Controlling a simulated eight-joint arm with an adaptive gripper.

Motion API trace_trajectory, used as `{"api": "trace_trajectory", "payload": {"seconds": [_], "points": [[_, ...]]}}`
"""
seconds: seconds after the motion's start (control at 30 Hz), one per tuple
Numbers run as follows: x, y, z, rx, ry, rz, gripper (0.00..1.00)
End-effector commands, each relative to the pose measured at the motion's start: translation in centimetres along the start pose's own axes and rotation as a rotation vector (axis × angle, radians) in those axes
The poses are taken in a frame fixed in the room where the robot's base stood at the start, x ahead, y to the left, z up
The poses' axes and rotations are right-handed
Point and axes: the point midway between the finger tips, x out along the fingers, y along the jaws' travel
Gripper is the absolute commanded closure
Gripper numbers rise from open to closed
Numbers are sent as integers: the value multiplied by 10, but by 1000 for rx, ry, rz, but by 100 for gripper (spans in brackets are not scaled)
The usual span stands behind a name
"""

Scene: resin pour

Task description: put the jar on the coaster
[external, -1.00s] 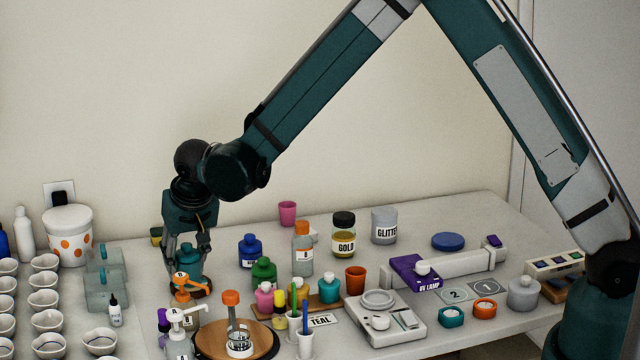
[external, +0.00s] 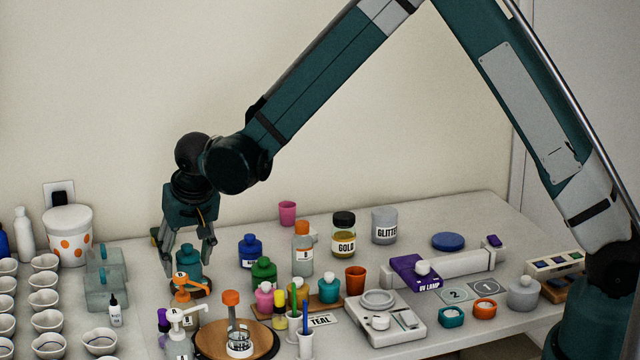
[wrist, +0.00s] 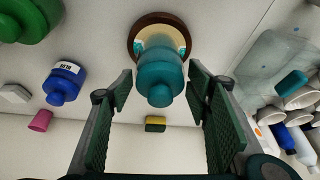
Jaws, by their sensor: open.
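The jar is a teal bottle with a narrower cap. It stands upright in the external view (external: 188,262) and between my fingers in the wrist view (wrist: 160,72). The coaster is a round disc with a dark brown rim (wrist: 160,16) and a pale, shiny middle. The jar's base is on the coaster, within its rim. In the external view the coaster shows only partly (external: 207,291), behind an orange pump. My gripper (external: 189,246) is open around the jar, with a finger on each side and gaps between.
The orange pump (external: 190,285) and a white pump (external: 180,318) stand close in front. A blue bottle (external: 250,250) and green bottle (external: 264,271) are to the right. Clear moulds (external: 105,280) lie left. A yellow sponge (wrist: 155,124) is nearby.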

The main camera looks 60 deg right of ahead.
Motion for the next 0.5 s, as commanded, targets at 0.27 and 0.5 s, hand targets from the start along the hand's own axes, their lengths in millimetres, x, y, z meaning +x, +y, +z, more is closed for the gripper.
{"api": "trace_trajectory", "payload": {"seconds": [0.27,0.5], "points": [[-33,0,0,0,0,0,51],[-63,0,1,-1,0,0,51]]}}
